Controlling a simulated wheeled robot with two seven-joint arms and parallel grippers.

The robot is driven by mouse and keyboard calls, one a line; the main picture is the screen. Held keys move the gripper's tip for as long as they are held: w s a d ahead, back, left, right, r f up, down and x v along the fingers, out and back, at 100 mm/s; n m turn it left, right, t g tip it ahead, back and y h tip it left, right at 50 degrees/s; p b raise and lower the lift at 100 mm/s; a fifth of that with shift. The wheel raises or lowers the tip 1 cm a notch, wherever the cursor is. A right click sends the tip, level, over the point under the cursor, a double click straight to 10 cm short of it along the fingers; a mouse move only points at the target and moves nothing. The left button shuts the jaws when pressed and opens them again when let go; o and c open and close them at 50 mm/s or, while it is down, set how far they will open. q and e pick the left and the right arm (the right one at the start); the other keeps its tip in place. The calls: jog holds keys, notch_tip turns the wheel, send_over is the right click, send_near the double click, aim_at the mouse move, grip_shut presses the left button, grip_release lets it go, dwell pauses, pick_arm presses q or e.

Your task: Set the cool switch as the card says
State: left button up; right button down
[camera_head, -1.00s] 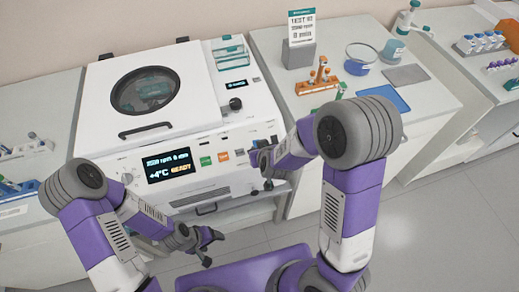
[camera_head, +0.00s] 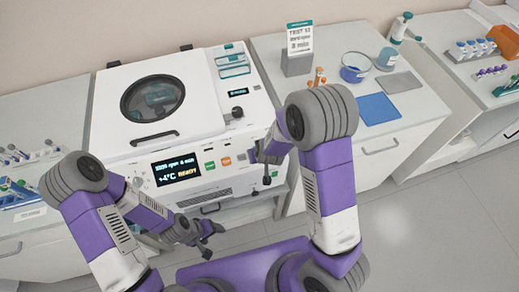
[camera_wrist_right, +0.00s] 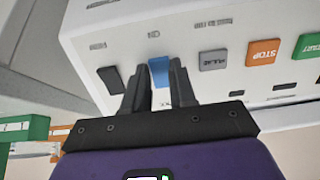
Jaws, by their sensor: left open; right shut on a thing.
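The white centrifuge (camera_head: 222,150) stands on the left bench with its round-windowed lid down. Its display (camera_head: 177,171) shows +4°C and READY. In the right wrist view, a small blue switch (camera_wrist_right: 159,71) on the machine's front sits between the fingers of my right gripper (camera_wrist_right: 155,78), which are shut on it. In the head view the right gripper is at the right of the front panel, with the switch hidden. My left gripper (camera_head: 212,236) is open and empty, low in front of the machine. The card (camera_head: 299,40) stands on the right bench; its small print is hard to read.
The wrist view shows a black switch (camera_wrist_right: 109,79), a grey button (camera_wrist_right: 213,59), an orange STOP button (camera_wrist_right: 263,52) and a green START button (camera_wrist_right: 307,46) nearby. On the right bench are a blue-filled dish (camera_head: 354,75) and a blue mat (camera_head: 379,109).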

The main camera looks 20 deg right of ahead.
dwell(0.3)
jog(key=c, duration=0.9)
grip_release()
jog(key=p+v, duration=0.2)
jog(key=v, duration=0.5)
jog(key=shift+s+r, duration=0.15)
jog(key=shift+r, duration=0.1)
jog(key=s+a+f+m+g+y+b, duration=0.1)
jog(key=s+f, duration=0.4)
jog(key=f, duration=0.1)
jog(key=s+a+f+m+g+y+b, duration=0.1)
jog(key=s+f+g, duration=0.1)
jog(key=s+f, duration=0.4)
jog(key=s+a+f+m+g+y+b, duration=0.1)
jog(key=s+a+f+g+y, duration=0.1)
jog(key=s+f, duration=0.3)
jog(key=shift+s+f+b, duration=0.15)
jog(key=shift+f+b, duration=0.05)
jog(key=shift+f, duration=0.65)
jog(key=shift+s+f+b, duration=0.15)
jog(key=shift+f+b, duration=0.05)
jog(key=shift+f, duration=0.7)
